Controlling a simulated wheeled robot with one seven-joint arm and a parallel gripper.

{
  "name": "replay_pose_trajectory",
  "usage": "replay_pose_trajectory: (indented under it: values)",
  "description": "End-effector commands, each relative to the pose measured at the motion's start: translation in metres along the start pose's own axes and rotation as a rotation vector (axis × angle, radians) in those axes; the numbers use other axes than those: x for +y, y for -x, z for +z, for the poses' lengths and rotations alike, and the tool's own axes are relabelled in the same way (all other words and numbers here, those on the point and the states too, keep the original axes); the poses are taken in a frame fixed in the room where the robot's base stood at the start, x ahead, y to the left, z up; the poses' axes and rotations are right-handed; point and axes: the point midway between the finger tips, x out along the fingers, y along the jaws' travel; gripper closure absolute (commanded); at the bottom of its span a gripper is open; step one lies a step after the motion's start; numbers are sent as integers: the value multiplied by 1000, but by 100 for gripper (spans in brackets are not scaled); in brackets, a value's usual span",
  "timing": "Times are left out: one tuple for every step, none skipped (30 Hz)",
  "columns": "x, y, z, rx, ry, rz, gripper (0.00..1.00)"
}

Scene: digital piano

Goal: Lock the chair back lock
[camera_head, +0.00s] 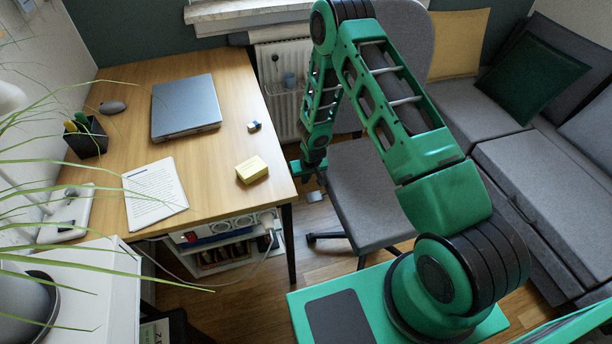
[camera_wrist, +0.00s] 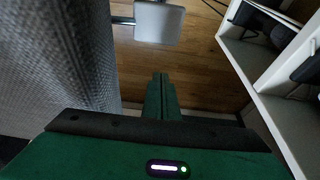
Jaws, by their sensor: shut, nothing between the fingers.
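The grey office chair (camera_head: 372,200) stands right of the desk, its backrest (camera_head: 408,45) partly behind my arm. A light grey lever paddle (camera_head: 315,197) sticks out from the left side of the seat. In the wrist view the paddle (camera_wrist: 160,24) is at the top, on a short metal rod (camera_wrist: 122,20), and the grey seat fabric (camera_wrist: 60,60) fills the left. My gripper (camera_wrist: 160,76) is shut and empty, its fingertips apart from the paddle in the picture. In the head view my gripper (camera_head: 309,172) is beside the seat, just above the paddle; its fingertips are hard to make out.
The wooden desk (camera_head: 225,110) is to the left, with a laptop, paper and a yellow block on it. A white shelf (camera_wrist: 265,65) stands on the right in the wrist view. Wooden floor (camera_wrist: 190,55) shows between shelf and chair. A sofa (camera_head: 540,170) is at the right.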

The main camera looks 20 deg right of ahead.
Motion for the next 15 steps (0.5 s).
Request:
replay_pose_trajectory:
  values:
    - [0,-8,1,-2,0,0,100]
    - [0,-11,1,-1,0,0,100]
    - [0,-8,6,-1,0,0,100]
    - [0,-6,10,-2,0,0,100]
    - [0,-4,14,-2,0,0,100]
    - [0,-3,18,-2,0,0,100]
    - [0,-2,21,-2,0,0,100]
    - [0,-1,24,-2,0,0,100]
    - [0,0,28,-3,0,1,100]
    - [0,1,30,-2,0,1,100]
    - [0,2,31,-1,0,1,100]
    - [0,3,34,-1,0,1,100]
    - [0,3,36,-2,0,1,100]
    - [0,4,37,-2,0,1,100]
    - [0,4,38,-1,0,1,100]
